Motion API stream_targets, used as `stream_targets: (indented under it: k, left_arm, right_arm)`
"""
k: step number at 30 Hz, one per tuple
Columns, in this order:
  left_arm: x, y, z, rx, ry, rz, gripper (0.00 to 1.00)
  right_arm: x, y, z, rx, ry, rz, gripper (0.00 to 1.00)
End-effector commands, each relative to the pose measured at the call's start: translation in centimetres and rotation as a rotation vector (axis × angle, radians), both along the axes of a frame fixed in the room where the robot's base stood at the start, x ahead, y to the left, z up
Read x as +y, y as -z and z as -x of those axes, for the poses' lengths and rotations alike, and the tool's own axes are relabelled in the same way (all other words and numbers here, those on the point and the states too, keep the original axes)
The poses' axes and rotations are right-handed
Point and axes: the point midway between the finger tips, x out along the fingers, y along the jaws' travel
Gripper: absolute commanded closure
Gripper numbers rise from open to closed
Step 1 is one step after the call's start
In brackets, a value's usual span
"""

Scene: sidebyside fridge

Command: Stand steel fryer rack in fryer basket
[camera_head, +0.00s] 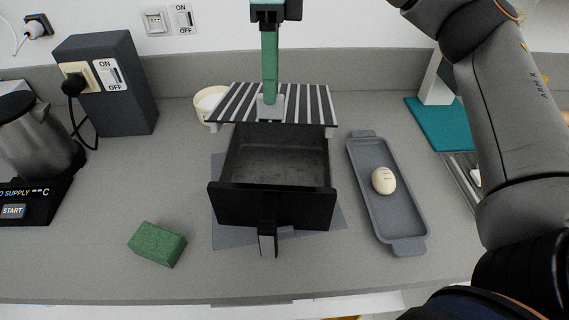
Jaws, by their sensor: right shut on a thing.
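The steel fryer rack (310,101) is a striped, slatted plate with short legs at its front corners and an upright green handle (270,60) at its middle. My right gripper (271,16), at the top edge, is shut on the top of this handle. The rack looks about level, at the back of the black fryer basket (273,208), and hides the basket's rear rim. I cannot tell whether it touches the basket. The basket is open and empty where I see inside, its handle towards me. My left gripper is out of view.
A grey tray (397,217) with an egg (384,180) lies right of the basket. A green sponge (158,244) lies front left. A cream bowl (206,105) stands behind the rack's left end. A dark switch box (128,98) and kettle (38,140) stand left.

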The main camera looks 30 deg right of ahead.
Motion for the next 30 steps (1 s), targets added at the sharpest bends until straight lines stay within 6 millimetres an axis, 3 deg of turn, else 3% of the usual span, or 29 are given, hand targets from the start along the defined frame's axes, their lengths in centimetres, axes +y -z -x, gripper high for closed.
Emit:
stream_targets:
  k: [1,3,10,14,23,30]
  left_arm:
    - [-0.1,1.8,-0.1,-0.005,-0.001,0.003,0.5]
    - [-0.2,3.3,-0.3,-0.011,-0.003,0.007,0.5]
    - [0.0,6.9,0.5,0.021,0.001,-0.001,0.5]
    - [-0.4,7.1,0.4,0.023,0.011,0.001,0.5]
    - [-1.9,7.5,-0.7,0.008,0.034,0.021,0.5]
    - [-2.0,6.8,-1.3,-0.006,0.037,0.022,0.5]
  right_arm:
    - [0.0,2.1,0.0,0.0,-0.001,0.001,1.0]
    - [0.0,3.8,0.0,0.0,0.0,0.0,1.0]
    - [0.0,6.6,0.0,-0.001,0.0,0.0,1.0]
    - [0.0,7.3,0.0,-0.001,0.0,-0.001,1.0]
    - [0.0,12.4,0.1,0.002,-0.001,-0.001,1.0]
    - [-0.1,14.1,0.0,0.001,0.002,0.001,1.0]
